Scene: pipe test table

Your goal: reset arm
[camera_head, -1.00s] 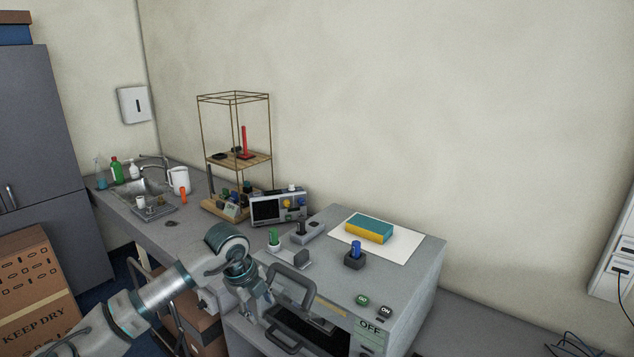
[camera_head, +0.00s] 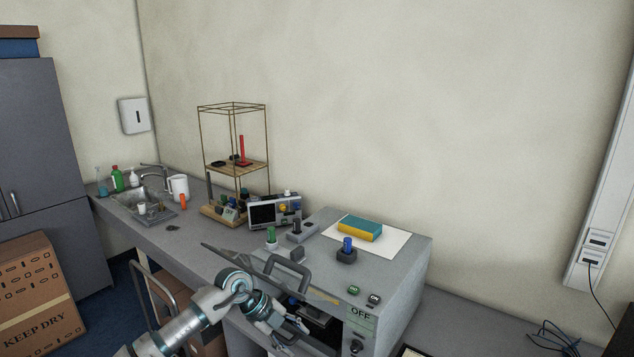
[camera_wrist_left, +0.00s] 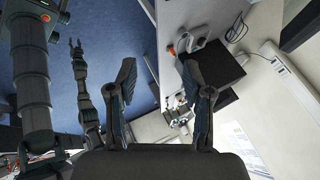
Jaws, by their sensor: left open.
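My left arm comes in from the lower left in the head view. Its gripper (camera_head: 289,336) is in front of the grey box-shaped machine (camera_head: 405,268), low by its front opening. In the left wrist view the two fingers (camera_wrist_left: 162,85) stand wide apart with nothing between them. The machine's front lid (camera_head: 262,262) with its dark handle (camera_head: 288,272) is tilted up, and the dark inside shows below it. I cannot tell whether the gripper touches the machine. My right gripper does not show in the head view.
On the machine lie a teal and yellow block (camera_head: 360,229) and a blue-topped piece (camera_head: 347,249). A wire rack (camera_head: 236,165), a screened instrument (camera_head: 275,212) and a sink (camera_head: 140,202) stand along the bench. A cardboard box (camera_head: 38,295) stands at the left.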

